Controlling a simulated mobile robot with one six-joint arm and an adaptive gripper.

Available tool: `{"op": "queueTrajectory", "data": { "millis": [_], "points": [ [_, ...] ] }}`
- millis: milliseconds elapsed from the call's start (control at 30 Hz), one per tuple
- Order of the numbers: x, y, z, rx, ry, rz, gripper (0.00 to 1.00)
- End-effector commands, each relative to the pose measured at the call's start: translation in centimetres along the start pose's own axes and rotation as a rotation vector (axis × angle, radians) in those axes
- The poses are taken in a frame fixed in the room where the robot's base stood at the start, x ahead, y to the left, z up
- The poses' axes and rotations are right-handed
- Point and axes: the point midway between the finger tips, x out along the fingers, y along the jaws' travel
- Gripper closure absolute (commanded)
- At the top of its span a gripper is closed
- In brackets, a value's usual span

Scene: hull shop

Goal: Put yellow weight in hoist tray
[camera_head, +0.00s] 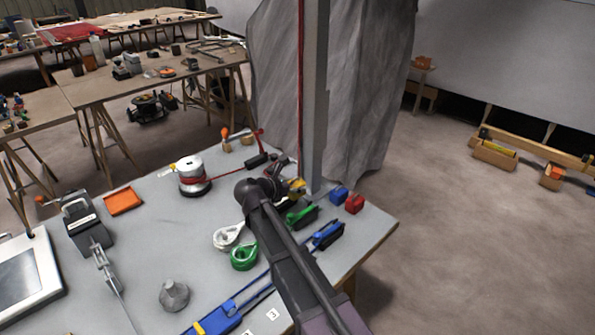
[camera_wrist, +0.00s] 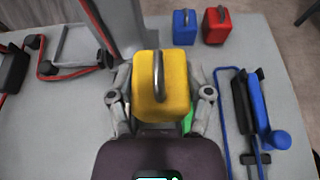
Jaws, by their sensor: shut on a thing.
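The yellow weight (camera_wrist: 160,85) is a block with a grey handle on top. My gripper (camera_wrist: 160,100) is shut on it, with one finger on each side, in the wrist view. In the head view, my gripper (camera_head: 287,188) is near the grey post and a bit of the yellow weight (camera_head: 298,187) shows beside it. How far the weight is above the bench is hard to tell. A grey tray-like frame (camera_wrist: 72,64) with red line near it lies to the left in the wrist view. I cannot tell whether it is the hoist tray.
A blue weight (camera_head: 339,194) and a red weight (camera_head: 355,203) stand right of the post (camera_head: 312,95). Blue and green clamps (camera_head: 328,235) lie nearby. A drum with red line (camera_head: 193,175) and an orange tray (camera_head: 123,200) are to the left.

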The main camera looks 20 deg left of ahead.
Motion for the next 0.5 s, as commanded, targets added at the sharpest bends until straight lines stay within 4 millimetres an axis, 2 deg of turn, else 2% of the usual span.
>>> {"op": "queueTrajectory", "data": {
  "millis": [300,500],
  "points": [
    [0.89,-0.66,0.47,0.005,-0.002,-0.013,0.96],
    [0.19,-0.65,1.05,0.006,-0.002,-0.015,0.96]
  ]
}}
